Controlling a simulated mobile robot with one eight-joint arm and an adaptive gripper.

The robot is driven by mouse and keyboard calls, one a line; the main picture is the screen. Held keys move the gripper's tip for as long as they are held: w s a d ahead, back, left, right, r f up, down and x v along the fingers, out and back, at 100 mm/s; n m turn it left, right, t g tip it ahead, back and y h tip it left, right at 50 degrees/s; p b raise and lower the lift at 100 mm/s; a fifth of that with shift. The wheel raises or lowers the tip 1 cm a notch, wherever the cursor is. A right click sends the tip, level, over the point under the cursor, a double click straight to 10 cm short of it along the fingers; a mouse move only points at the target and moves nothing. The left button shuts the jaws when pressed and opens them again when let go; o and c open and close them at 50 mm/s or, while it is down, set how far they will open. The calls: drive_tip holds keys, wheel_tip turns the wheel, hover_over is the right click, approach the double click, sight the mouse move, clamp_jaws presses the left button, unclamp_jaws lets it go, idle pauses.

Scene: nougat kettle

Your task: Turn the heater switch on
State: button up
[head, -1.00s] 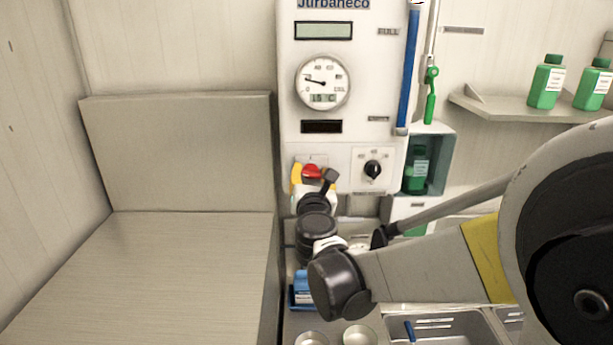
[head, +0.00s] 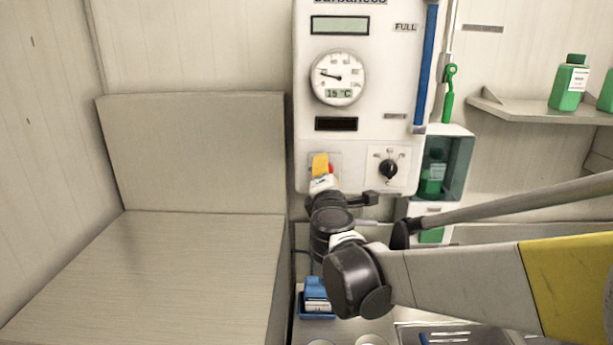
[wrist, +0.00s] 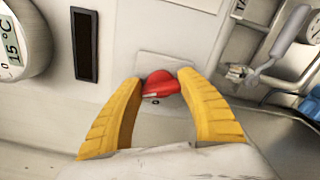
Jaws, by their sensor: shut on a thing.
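The red switch knob (head: 331,169) sits on a small plate low on the left of the white heater panel. In the head view it is mostly hidden behind a yellow finger of my gripper (head: 322,163). The wrist view shows the red knob (wrist: 160,83) between the tips of both yellow fingers of my gripper (wrist: 164,80). The fingers are shut on it, one on each side. The panel's round gauge (head: 338,77) reads 15 °C. The small dark display (head: 336,124) above the switch looks unlit.
A black rotary knob (head: 388,169) is on the panel to the right of my gripper. A blue pipe (head: 425,65) and a green-handled valve (head: 448,95) are at the panel's right. A blue container (head: 316,294) stands below my arm. A bare bench (head: 190,270) fills the left.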

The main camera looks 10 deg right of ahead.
drive_tip(key=shift+m+b, duration=0.55)
drive_tip(key=shift+m, duration=1.75)
drive_tip(key=o, duration=1.2)
drive_tip(key=shift+w+f, duration=0.1)
drive_tip(key=shift+c, duration=0.2)
drive_tip(key=v, duration=1.2)
drive_tip(key=shift+d, duration=0.1)
